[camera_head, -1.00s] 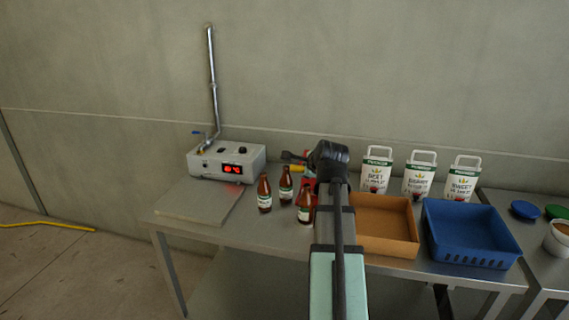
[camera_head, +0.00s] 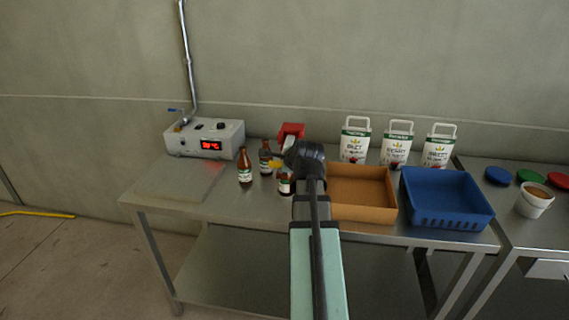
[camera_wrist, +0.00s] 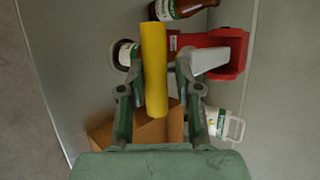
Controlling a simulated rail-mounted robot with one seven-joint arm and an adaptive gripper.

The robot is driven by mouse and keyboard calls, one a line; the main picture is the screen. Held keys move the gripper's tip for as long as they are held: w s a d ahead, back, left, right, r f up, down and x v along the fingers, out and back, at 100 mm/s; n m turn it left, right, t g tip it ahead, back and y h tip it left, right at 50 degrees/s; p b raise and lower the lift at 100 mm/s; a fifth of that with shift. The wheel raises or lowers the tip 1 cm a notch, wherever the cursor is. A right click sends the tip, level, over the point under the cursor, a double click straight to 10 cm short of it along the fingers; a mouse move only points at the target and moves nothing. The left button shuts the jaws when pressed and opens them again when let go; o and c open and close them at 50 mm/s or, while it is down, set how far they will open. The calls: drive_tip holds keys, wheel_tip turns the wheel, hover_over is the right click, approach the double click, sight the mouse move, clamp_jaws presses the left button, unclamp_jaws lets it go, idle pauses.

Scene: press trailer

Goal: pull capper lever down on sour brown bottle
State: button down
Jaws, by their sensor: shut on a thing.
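The red capper (camera_head: 291,131) stands on the steel table behind my gripper. In the wrist view its red body (camera_wrist: 238,52) is at the upper right, with a pale bar beside it. The yellow lever handle (camera_wrist: 153,85) lies between the fingers of my gripper (camera_wrist: 158,62), which is shut on it. In the head view, my gripper (camera_head: 287,160) hides much of the capper, and a bit of the yellow handle (camera_head: 276,164) shows. A brown bottle (camera_head: 285,184) is partly hidden below my gripper. I cannot tell which bottle is sour or whether one sits in the capper.
Two more brown bottles stand left, one in front (camera_head: 245,170) and one behind (camera_head: 265,156). A grey box with a red display (camera_head: 205,139) is farther left. A cardboard tray (camera_head: 362,213), blue crate (camera_head: 448,217) and white cartons (camera_head: 397,145) are right. The table's left front is clear.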

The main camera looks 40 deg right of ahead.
drive_tip(key=shift+f, duration=0.4)
drive_tip(key=c, duration=1)
unclamp_jaws()
drive_tip(key=shift+o, duration=0.2)
drive_tip(key=shift+w+d+f, duration=0.1)
drive_tip(key=shift+f, duration=0.05)
drive_tip(key=shift+r, duration=0.2)
drive_tip(key=v, duration=1.2)
